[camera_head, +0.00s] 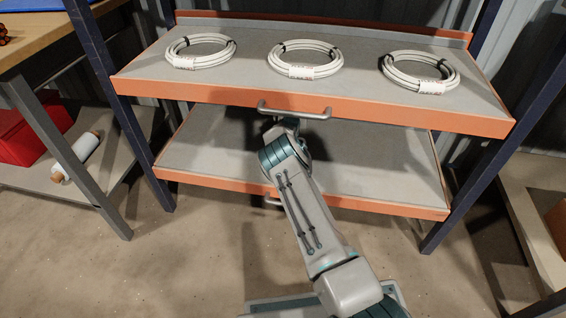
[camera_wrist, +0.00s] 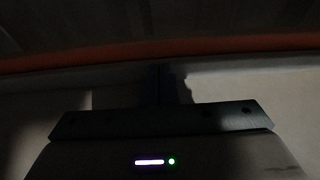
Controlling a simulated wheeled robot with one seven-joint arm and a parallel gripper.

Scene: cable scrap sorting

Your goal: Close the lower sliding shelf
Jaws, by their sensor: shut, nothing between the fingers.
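The lower sliding shelf (camera_head: 385,170) is a grey board with an orange rim (camera_head: 390,207), empty where it shows. Its front sits near the dark front posts; I cannot tell exactly how far out it is. Its handle (camera_head: 271,201) is partly hidden behind my arm. My arm reaches over the lower shelf and under the upper one. In the head view my gripper is hidden behind the arm and the upper shelf. In the dark wrist view my gripper (camera_wrist: 168,85) is shut and empty, in front of a pale surface below an orange band (camera_wrist: 160,48). Contact is unclear.
The upper shelf (camera_head: 350,110) is close above my arm, with a front handle (camera_head: 295,112) and three white cable coils (camera_head: 200,51). A workbench with a red box (camera_head: 30,130) and a roll (camera_head: 80,152) stands left. Floor in front is clear.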

